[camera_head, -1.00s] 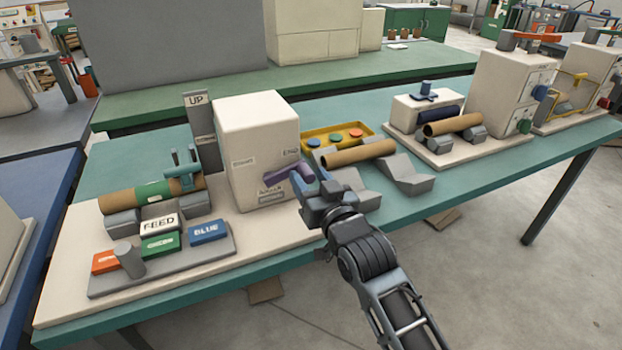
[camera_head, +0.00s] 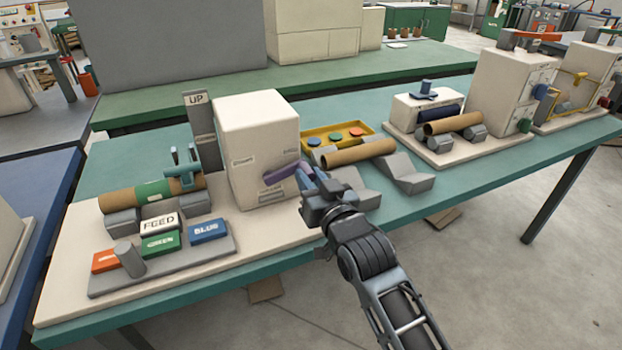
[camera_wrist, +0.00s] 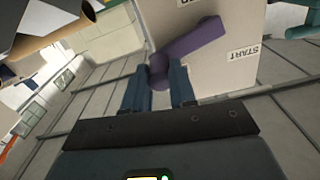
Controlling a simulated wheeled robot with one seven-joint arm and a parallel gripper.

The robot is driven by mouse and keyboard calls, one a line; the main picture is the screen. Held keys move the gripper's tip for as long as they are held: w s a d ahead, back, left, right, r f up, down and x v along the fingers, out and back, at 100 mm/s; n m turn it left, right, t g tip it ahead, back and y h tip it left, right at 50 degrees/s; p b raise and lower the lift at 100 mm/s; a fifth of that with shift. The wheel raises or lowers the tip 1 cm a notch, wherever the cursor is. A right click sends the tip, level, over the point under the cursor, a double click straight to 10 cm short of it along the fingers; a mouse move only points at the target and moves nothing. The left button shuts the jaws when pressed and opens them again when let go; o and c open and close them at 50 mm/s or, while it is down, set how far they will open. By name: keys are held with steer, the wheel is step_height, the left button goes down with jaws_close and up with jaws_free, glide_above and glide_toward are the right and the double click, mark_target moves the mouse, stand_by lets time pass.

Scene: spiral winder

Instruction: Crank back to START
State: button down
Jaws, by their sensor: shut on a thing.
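The purple crank (camera_head: 279,174) sits on the front face of the white winder box (camera_head: 257,125). Its arm points right and slightly up in the head view. In the wrist view the purple crank arm (camera_wrist: 195,42) runs from upper right to a rounded handle between my fingers. My gripper (camera_head: 306,176) is shut on that handle; the two blue fingers (camera_wrist: 159,84) stand on either side of it. In the head view the face labels are too small to read surely.
A brown tube with a green band (camera_head: 153,190) lies on grey cradles at left. FEED (camera_head: 160,223), GREEN (camera_head: 160,244) and BLUE (camera_head: 209,231) blocks stand in front. Another tube (camera_head: 358,153) and a yellow tray (camera_head: 320,131) are right of the box.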

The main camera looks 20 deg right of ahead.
steer(key=shift+r, duration=0.1)
steer(key=r+n, duration=0.1)
steer(key=r+n+p, duration=0.1)
steer(key=n, duration=0.1)
steer(key=shift+a+n, duration=0.3)
steer(key=shift+a, duration=0.1)
steer(key=a+n+p, duration=0.2)
steer(key=a+n, duration=0.4)
steer(key=n, duration=0.6)
steer(key=a+f+n+p, duration=0.1)
steer(key=a+n, duration=0.5)
steer(key=n, duration=0.7)
steer(key=shift+a+f+n+p, duration=0.25)
steer(key=shift+f+n+p, duration=0.05)
steer(key=shift+p, duration=0.4)
steer(key=c, duration=0.9)
jaws_free()
